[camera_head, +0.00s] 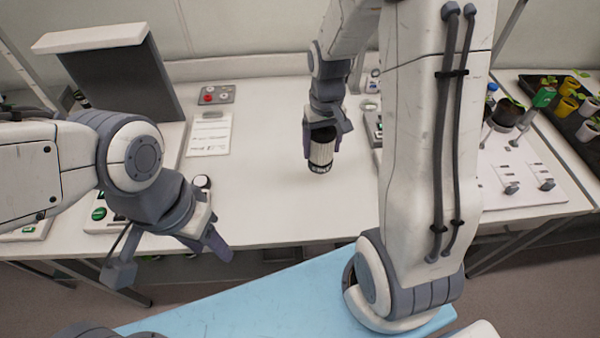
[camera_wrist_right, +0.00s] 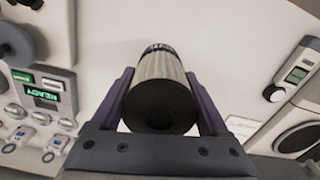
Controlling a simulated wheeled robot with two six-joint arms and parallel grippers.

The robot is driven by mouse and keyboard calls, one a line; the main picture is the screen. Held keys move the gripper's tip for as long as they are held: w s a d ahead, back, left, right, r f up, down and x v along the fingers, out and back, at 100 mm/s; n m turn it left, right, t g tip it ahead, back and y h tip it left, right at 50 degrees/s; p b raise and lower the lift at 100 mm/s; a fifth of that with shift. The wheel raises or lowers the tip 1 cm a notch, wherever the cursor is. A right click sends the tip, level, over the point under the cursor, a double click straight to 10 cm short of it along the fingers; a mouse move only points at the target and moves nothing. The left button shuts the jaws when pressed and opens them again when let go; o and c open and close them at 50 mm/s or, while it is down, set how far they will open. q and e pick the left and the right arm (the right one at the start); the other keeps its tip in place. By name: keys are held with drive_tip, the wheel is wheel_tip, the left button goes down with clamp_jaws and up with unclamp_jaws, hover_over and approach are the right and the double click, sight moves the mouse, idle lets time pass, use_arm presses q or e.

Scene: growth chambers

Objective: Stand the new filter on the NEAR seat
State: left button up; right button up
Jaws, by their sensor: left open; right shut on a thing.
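The new filter (camera_head: 321,152) is a white pleated cylinder with black ends and a lettered lower band. It is upright over the middle of the white bench, and also shows in the right wrist view (camera_wrist_right: 162,85). My right gripper (camera_head: 322,141) is shut on it, with one finger on each side. I cannot tell whether its lower end touches the bench. My left gripper (camera_head: 170,260) is open and empty near the bench's front edge. I cannot pick out the near seat; my right arm hides part of the bench to the right.
A panel with a green READY display (camera_wrist_right: 42,94) stands left in the right wrist view. A paper sheet (camera_head: 209,134) and a small button box (camera_head: 213,94) lie on the bench. An open grey hood (camera_head: 120,80) stands at left, potted plants (camera_head: 570,100) at right. The middle bench is clear.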

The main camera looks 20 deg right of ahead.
drive_tip(key=shift+s+a+f+p, duration=0.2)
drive_tip(key=shift+s+a+f, duration=0.1)
drive_tip(key=shift+a+f, duration=0.8)
drive_tip(key=shift+s+a+f+p, duration=0.25)
drive_tip(key=shift+a+f, duration=0.5)
drive_tip(key=shift+f, duration=0.65)
drive_tip(key=shift+s+a+f+p, duration=0.15)
drive_tip(key=shift+s+a+f, duration=0.15)
drive_tip(key=shift+a+f, duration=0.8)
drive_tip(key=shift+d+f, duration=0.15)
drive_tip(key=shift+f, duration=0.05)
drive_tip(key=shift+f, duration=0.15)
drive_tip(key=o, duration=1.4)
